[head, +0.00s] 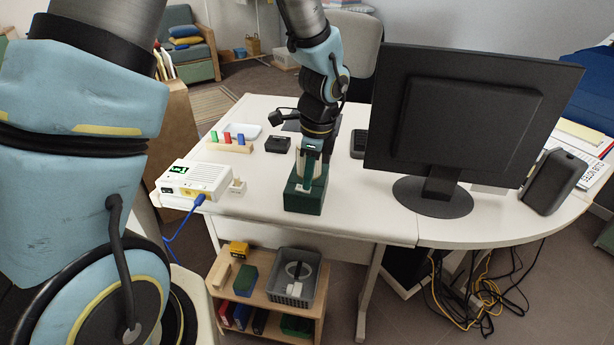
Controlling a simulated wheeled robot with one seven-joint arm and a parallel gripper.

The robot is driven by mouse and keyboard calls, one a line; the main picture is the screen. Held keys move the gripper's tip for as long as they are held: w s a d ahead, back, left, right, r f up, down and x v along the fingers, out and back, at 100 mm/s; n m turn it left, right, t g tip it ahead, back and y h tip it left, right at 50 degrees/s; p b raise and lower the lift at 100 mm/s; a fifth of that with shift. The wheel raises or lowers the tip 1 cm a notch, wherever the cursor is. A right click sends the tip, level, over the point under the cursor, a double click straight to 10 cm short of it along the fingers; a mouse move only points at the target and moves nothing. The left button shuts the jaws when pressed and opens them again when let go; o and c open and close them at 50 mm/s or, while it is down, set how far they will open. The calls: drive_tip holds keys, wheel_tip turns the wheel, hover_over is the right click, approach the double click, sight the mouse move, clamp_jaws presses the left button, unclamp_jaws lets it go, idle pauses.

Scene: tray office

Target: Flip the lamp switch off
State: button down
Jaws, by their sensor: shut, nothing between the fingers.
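A dark green box (304,201) stands near the front edge of the white desk (365,225). It may be the base that carries the lamp switch, but I cannot make out a switch lever on it. My gripper (308,182) points down over the top of this box, with its fingers shut and empty. The fingertips are at or just above the box top; I cannot tell whether they touch. My gripper and arm hide part of the box top. No lit lamp is clear in the view.
A white router (195,180) with a blue cable and a small white block (237,186) stand left of the green box. A large monitor (465,115) stands at the right. A black box (277,144) and a peg rack (229,147) lie behind left.

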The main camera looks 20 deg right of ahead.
drive_tip(key=r+p, duration=0.4)
drive_tip(key=r, duration=0.1)
drive_tip(key=shift+s+d, duration=0.1)
drive_tip(key=shift+d, duration=0.1)
wheel_tip(320, 180, up, 9)
drive_tip(key=b, duration=0.1)
drive_tip(key=shift+s+d+b, duration=0.3)
drive_tip(key=shift+d, duration=0.15)
drive_tip(key=shift+w+a+r, duration=0.1)
drive_tip(key=shift+w+a, duration=0.15)
drive_tip(key=shift+a, duration=0.45)
drive_tip(key=f, duration=0.4)
drive_tip(key=a+f+p, duration=0.1)
drive_tip(key=f, duration=0.4)
drive_tip(key=w+f, duration=0.1)
drive_tip(key=f, duration=0.4)
drive_tip(key=shift+a, duration=0.2)
